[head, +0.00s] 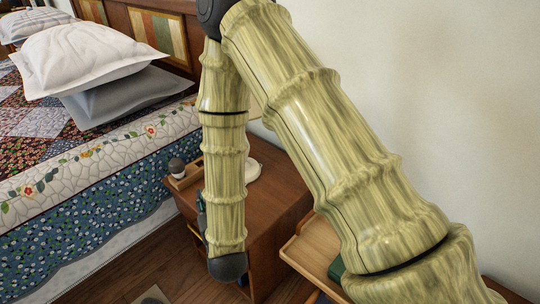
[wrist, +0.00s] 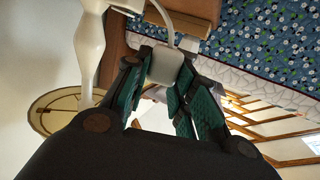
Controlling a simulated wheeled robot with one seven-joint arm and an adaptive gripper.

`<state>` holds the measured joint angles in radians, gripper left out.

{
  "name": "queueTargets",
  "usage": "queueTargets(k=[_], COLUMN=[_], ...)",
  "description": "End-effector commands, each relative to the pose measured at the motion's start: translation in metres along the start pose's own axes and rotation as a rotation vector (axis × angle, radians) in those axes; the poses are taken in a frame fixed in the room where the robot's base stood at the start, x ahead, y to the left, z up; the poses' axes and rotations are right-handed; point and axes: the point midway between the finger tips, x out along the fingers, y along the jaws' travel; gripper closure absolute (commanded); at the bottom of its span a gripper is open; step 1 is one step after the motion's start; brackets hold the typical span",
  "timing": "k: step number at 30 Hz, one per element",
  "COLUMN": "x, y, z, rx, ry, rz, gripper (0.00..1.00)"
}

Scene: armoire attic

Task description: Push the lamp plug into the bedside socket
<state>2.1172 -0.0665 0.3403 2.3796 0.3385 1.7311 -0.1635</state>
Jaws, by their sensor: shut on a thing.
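In the wrist view my gripper (wrist: 163,70) has its green-padded fingers closed on the sides of a pale, blocky plug (wrist: 167,62). A pale cord (wrist: 163,18) runs from the plug toward the top of the picture. The lamp's white stem (wrist: 89,45) stands to the left of the fingers, with its round tan shade (wrist: 50,105) below it in the picture. In the head view the lamp's white base (head: 253,169) shows partly behind my arm, on the bedside table (head: 283,190). My arm hides most of the gripper there. I cannot make out the socket in either view.
A small wooden tray (head: 186,180) with a round-topped object (head: 177,166) sits at the table's left edge. The bed with its floral quilt (head: 110,205) is close on the left. A lower wooden surface (head: 312,258) with a green item (head: 336,268) is at the right.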

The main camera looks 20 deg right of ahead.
Motion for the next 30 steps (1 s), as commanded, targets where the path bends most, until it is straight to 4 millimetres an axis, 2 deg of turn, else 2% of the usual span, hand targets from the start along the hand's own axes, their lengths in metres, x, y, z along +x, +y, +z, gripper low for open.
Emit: queueTargets(k=[5, 9, 13, 18, 21, 24, 30], x=[0.031, 0.051, 0.062, 0.063, 0.06, 0.057, 0.056], y=[0.059, 0.118, 0.175, 0.24, 0.265, 0.281, 0.292], z=[-0.013, -0.02, -0.027, -0.033, -0.034, -0.034, -0.034], rx=[0.033, 0.066, 0.097, 0.135, 0.15, 0.161, 0.167], ry=[0.004, 0.004, 0.004, 0.002, 0.002, 0.0, 0.001], rz=[0.209, 0.42, 0.626, 0.873, 0.979, 1.048, 1.093], gripper=[1.0, 1.0, 1.0, 1.0, 1.0, 1.0, 1.0])
